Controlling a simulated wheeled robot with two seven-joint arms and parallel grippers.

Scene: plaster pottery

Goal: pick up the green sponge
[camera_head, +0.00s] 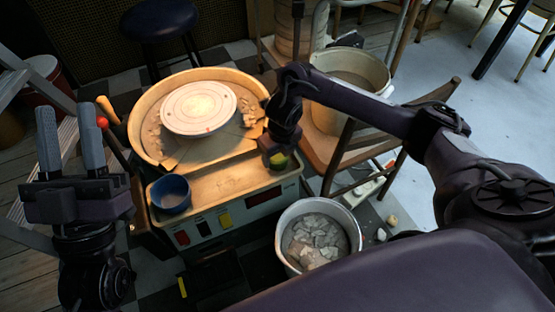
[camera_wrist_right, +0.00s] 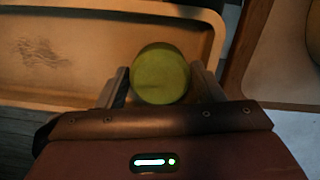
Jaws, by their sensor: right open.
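The green sponge (camera_head: 279,160) lies at the right end of the pottery wheel's front tray, partly hidden by my right gripper. In the right wrist view it is a round green shape (camera_wrist_right: 160,75) between the two fingers. My right gripper (camera_head: 277,151) is over the sponge, pointing down. In the wrist view its fingers (camera_wrist_right: 162,84) are open on either side of the sponge, close to its sides; I cannot tell whether they touch it. My left gripper (camera_head: 67,112) is open and empty, fingers up, left of the wheel and far from the sponge.
The wheel head (camera_head: 200,107) sits in a basin with clay scraps. A blue bowl (camera_head: 171,193) stands on the tray's left. A bucket of plaster chunks (camera_head: 284,248) is on the floor in front. A wooden chair (camera_head: 345,160) and a large bucket (camera_head: 361,68) stand at the right.

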